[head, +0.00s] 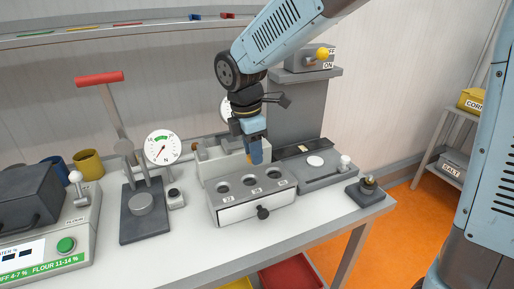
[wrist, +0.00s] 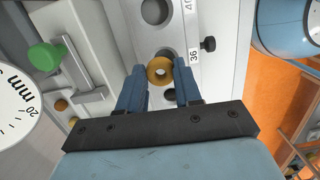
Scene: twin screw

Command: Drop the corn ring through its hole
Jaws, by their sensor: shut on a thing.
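In the wrist view, dark holes lie below the ring, and the ring partly covers one near the label reading 36 (wrist: 194,54). Which hole fits the ring I cannot tell.
A black knob (head: 263,212) sticks out of the box front. A round gauge (head: 163,147) and a red-handled press (head: 100,79) stand to the left. A grey plate with a white disc (head: 315,161) lies to the right. The table front is clear.

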